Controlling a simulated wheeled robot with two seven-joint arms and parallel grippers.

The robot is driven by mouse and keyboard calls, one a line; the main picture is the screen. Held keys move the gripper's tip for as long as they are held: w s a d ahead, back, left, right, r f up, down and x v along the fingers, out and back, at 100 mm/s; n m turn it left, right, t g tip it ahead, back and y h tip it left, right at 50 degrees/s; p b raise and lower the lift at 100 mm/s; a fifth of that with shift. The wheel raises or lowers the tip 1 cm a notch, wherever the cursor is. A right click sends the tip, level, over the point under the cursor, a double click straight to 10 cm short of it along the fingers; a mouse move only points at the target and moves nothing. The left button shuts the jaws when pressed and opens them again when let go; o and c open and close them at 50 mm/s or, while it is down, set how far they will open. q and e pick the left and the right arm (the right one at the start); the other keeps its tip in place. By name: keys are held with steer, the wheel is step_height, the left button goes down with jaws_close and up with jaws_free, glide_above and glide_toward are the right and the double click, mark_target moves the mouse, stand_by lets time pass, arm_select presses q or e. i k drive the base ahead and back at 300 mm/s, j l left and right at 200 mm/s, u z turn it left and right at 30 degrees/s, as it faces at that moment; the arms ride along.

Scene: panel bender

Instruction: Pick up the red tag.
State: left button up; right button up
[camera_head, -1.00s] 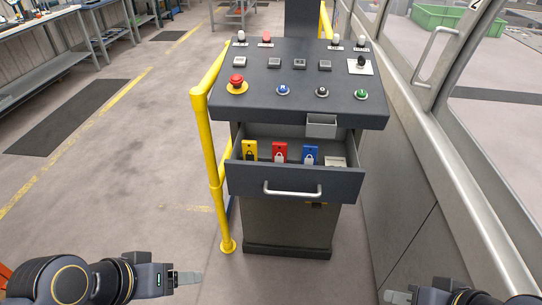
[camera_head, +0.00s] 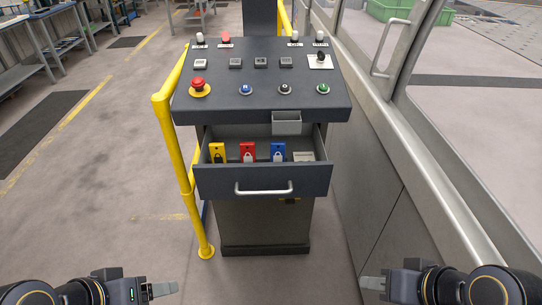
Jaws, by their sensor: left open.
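The red tag (camera_head: 248,152) stands in the open drawer (camera_head: 220,182) of the control console, between a yellow tag (camera_head: 217,153) and a blue tag (camera_head: 278,152). Each tag bears a padlock shape. The red tag's lower end is hidden behind the drawer front. My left gripper (camera_head: 164,289) is open and empty at the lower left, well below and left of the drawer. My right gripper (camera_head: 372,284) is at the lower right, apart from the drawer; its finger gap is not clear from this side.
The console top (camera_head: 262,100) overhangs the drawer's back, and a small grey box (camera_head: 287,123) hangs under its edge. A yellow rail (camera_head: 176,150) stands left of the console. A machine wall (camera_head: 375,170) runs along the right. Floor in front is clear.

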mark_target(248, 151)
steer(key=u, duration=0.4)
steer(key=i+l+u, duration=0.1)
steer(key=u, duration=0.3)
steer(key=l+u, duration=0.15)
steer(key=u, duration=0.25)
steer(key=i+l+u, duration=0.1)
steer(key=u, duration=0.3)
steer(key=l, duration=0.4)
steer(key=i+l, duration=0.1)
steer(key=l, duration=0.3)
